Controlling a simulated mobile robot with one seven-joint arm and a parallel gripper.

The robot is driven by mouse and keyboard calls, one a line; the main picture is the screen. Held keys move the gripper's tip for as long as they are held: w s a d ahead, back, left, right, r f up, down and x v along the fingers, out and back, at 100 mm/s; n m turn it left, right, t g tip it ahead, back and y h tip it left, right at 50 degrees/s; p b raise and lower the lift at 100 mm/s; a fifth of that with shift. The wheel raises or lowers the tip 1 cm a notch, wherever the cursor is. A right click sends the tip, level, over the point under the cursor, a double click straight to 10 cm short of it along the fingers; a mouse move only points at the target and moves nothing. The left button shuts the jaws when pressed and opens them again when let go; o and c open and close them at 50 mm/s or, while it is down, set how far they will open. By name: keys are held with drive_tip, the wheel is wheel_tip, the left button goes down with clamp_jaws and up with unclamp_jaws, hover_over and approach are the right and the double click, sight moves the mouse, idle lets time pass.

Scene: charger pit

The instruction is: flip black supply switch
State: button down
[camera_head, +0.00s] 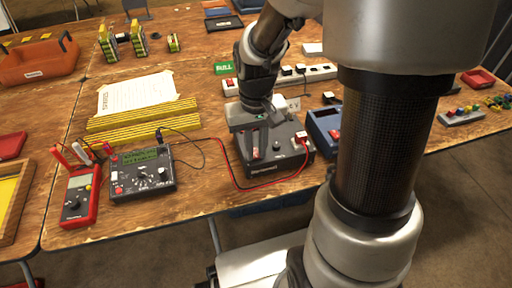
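The black supply (291,165) is a dark box near the front edge of the table, in the middle of the view. A small red and white part (301,136) sits at its right top edge, where a red cable ends; I cannot tell whether it is the switch. My gripper (262,138) points down over the left part of the box, and its fingers cover part of the top and front. Whether it touches the box, and whether the fingers are open or shut, is unclear.
A blue box (318,124) stands close on the right, partly behind my arm. A power strip (315,73) lies behind. A black meter (142,185) and a red multimeter (78,198) are at the left, with cables crossing the table. Yellow bars (143,123) lie behind the meter.

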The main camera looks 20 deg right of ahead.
drive_tip(key=p, duration=0.1)
drive_tip(key=g+p, duration=0.1)
drive_tip(key=p, duration=0.1)
drive_tip(key=shift+w+r, duration=0.2)
drive_tip(key=shift+r, duration=0.2)
drive_tip(key=shift+w+f+g+p, duration=0.15)
drive_tip(key=shift+w+g+p, duration=0.15)
drive_tip(key=shift+g+p, duration=0.8)
drive_tip(key=shift+f, duration=0.1)
drive_tip(key=c, duration=1.6)
unclamp_jaws()
drive_tip(key=shift+c, duration=0.2)
drive_tip(key=p+v, duration=0.3)
drive_tip(key=v, duration=1.4)
drive_tip(key=shift+r+p, duration=0.25)
drive_tip(key=shift+p, duration=0.1)
drive_tip(key=shift+s, duration=0.15)
